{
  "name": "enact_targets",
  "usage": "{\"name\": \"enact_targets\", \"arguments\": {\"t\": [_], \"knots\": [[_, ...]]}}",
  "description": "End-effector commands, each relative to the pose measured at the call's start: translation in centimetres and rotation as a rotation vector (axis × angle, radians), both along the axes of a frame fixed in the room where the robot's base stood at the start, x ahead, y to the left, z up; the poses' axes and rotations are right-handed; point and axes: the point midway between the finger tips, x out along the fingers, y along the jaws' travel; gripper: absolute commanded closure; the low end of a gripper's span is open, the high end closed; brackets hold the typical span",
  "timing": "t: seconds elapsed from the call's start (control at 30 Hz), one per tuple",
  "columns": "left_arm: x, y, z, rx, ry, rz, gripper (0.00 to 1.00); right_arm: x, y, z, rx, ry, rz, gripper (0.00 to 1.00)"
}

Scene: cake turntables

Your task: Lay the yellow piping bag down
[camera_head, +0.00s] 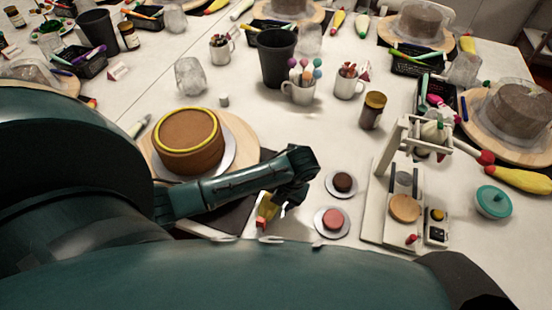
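My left arm reaches in from the left, in front of the brown cake. My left gripper (277,201) is low over the front of the table, right of the cake. A yellow piece with a reddish end shows at its fingers; I take it for the yellow piping bag (267,208), held between them. Most of the bag is hidden by the gripper and arm. The cake (190,145) has a yellow ring around its top edge and stands on a wooden turntable (245,140). My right gripper is not in view.
Two small plates with a dark round piece (343,183) and a pink one (332,221) lie just right of the gripper. A white stand (380,205) is further right. Another yellow bag (520,179) lies at the right. Cups and a dark bin (276,60) stand behind.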

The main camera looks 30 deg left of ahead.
Motion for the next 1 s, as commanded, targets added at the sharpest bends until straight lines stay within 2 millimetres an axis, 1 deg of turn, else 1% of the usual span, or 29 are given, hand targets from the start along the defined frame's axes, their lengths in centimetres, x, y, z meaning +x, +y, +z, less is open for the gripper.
{"name": "enact_targets", "arguments": {"t": [0.07, 0.17, 0.27, 0.4, 0.47, 0.57, 0.77, 0.8, 0.83, 1.0], "knots": [[0.1, -0.1, 0.3, -0.001, -0.001, 0.0, 0.25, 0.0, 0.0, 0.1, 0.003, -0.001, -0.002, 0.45], [0.3, -0.5, 1.6, -0.001, -0.005, -0.002, 0.25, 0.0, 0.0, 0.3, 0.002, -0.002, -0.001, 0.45], [0.4, -1.2, 3.5, -0.002, -0.006, -0.002, 0.25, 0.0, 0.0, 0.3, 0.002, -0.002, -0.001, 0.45], [0.7, -2.3, 6.8, -0.001, -0.008, -0.003, 0.25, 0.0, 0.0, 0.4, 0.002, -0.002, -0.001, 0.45], [0.8, -2.7, 8.1, 0.0, -0.009, -0.004, 0.25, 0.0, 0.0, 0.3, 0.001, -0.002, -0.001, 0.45], [1.2, -3.1, 8.9, -0.002, -0.019, -0.013, 0.25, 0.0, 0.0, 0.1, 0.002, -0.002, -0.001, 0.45], [0.8, -3.2, 10.2, 0.006, -0.005, 0.0, 0.25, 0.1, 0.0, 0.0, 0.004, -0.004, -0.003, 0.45], [0.9, -3.7, 11.0, 0.001, -0.006, -0.002, 0.25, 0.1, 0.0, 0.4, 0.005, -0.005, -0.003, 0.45], [0.9, -3.8, 11.4, 0.0, -0.006, -0.002, 0.25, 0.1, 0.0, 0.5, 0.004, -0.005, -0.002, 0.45], [0.9, -4.2, 12.4, 0.001, -0.002, 0.0, 0.25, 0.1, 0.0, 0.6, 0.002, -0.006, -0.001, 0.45]]}}
